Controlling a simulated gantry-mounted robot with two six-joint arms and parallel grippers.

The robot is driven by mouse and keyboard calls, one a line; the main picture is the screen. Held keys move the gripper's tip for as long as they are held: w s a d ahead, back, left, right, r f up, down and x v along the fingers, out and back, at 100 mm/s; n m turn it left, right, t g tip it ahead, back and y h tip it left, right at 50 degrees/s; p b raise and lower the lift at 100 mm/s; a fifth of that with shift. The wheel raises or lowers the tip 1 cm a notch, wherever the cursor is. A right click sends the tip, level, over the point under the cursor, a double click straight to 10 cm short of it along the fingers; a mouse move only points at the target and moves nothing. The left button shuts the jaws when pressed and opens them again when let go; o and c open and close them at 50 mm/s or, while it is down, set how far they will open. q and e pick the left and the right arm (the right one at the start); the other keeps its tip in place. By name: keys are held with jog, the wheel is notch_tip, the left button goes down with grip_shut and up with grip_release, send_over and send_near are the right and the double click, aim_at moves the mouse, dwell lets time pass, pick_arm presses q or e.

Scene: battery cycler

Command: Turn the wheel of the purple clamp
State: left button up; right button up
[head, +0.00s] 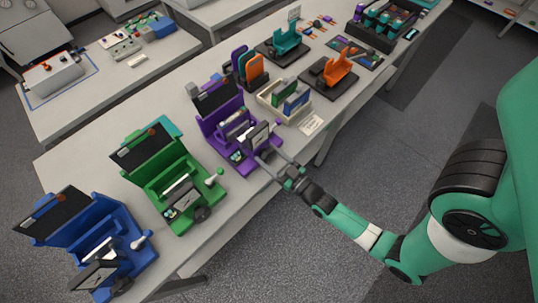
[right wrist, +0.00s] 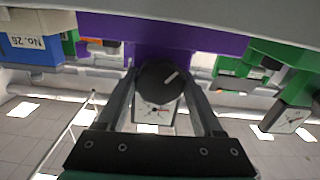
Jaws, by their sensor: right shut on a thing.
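The purple clamp (head: 216,126) stands on the table between the green clamp and the small bins. Its dark round wheel (right wrist: 160,82) with a pale line mark shows in the right wrist view, and a white dial (right wrist: 155,112) is partly visible below it. My right gripper (head: 268,157) reaches the front of the purple clamp from the right. In the right wrist view its two fingers (right wrist: 160,95) lie on either side of the wheel and are shut on it. My left gripper is not in view.
A green clamp (head: 158,172) and a blue clamp (head: 70,232) stand to the left on the same table. A cream bin (head: 268,101) and an orange holder (head: 343,68) are to the right. Open floor lies in front of the table.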

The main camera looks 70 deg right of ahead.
jog(key=shift+m, duration=1.1)
jog(key=o, duration=1.4)
jog(key=shift+c, duration=0.2)
jog(key=v, duration=1.1)
jog(key=shift+s+a, duration=0.2)
jog(key=shift+s, duration=0.1)
